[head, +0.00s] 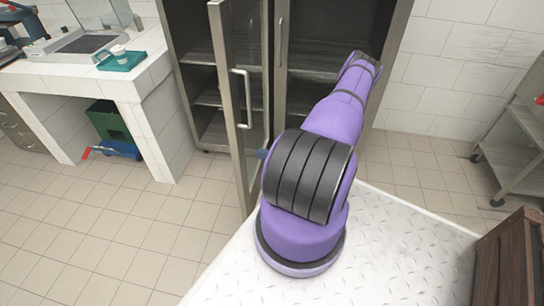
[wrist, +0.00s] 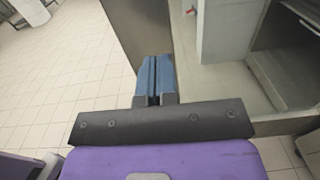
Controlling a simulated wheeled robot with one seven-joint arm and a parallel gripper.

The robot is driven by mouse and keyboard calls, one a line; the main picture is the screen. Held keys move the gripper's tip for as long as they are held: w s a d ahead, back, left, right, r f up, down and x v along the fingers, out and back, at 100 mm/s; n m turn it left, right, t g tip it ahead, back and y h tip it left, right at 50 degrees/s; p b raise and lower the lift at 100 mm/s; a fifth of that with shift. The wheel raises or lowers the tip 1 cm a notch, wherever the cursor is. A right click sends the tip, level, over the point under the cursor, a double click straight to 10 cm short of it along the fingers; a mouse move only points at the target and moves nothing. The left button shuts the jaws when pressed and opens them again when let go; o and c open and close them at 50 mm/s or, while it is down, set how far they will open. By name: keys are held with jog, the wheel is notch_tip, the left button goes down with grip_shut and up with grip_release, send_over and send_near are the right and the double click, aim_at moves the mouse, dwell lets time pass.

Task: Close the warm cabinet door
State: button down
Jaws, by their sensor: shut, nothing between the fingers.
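The tall metal cabinet (head: 183,40) stands at the back centre in the head view. Its left door (head: 240,100), glass in a metal frame with a pale handle (head: 241,97), stands swung open toward me. The right side, with another upright handle (head: 282,42), appears shut. In the wrist view my gripper (wrist: 154,62) has its blue fingers together with nothing between them, in front of a grey-brown metal panel (wrist: 135,30) and pale surfaces. In the head view my arm hides most of the gripper; a small blue part shows close beside the door. I cannot tell whether they touch.
A white tiled counter (head: 80,75) with a teal tray (head: 122,61) is at left; a green crate (head: 107,121) and blue object (head: 117,149) lie below. A metal cart (head: 515,150) and a wooden crate (head: 510,260) are at right. The floor left of the door is clear.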

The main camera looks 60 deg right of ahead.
aim_at(244, 151)
jog(key=shift+x, duration=2.65)
